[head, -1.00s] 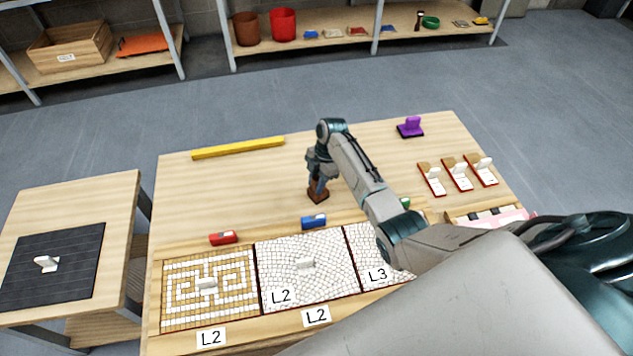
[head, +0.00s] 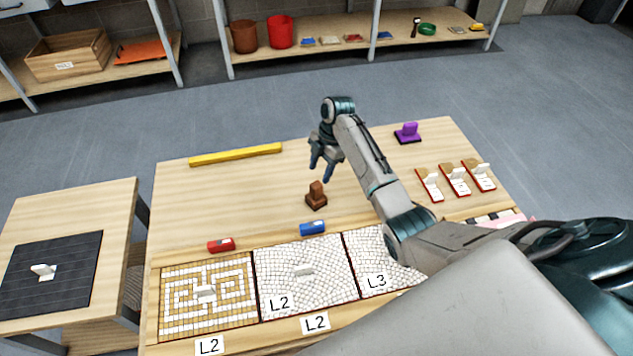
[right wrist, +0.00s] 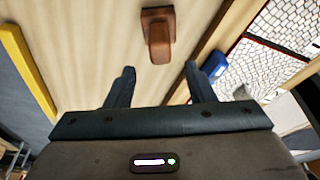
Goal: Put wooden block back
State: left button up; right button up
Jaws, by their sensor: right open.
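The brown wooden block (head: 316,197), a square base with an upright handle, stands on the table behind the blue-handled piece. It also shows in the right wrist view (right wrist: 158,32), beyond the fingertips. My right gripper (head: 322,168) is open and empty, raised above and just behind the block, not touching it. In the right wrist view its two dark fingers (right wrist: 160,82) are spread apart with bare table between them. My left gripper is not in view.
Mosaic panels (head: 335,262) line the table's front edge. Red (head: 221,245) and blue (head: 312,228) pieces lie behind them. A yellow bar (head: 235,154) lies at the back left, a purple-handled block (head: 407,133) at the back right. Several small white-handled trowels (head: 455,180) are at right. The left-centre table is clear.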

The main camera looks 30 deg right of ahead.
jog(key=shift+v, duration=1.95)
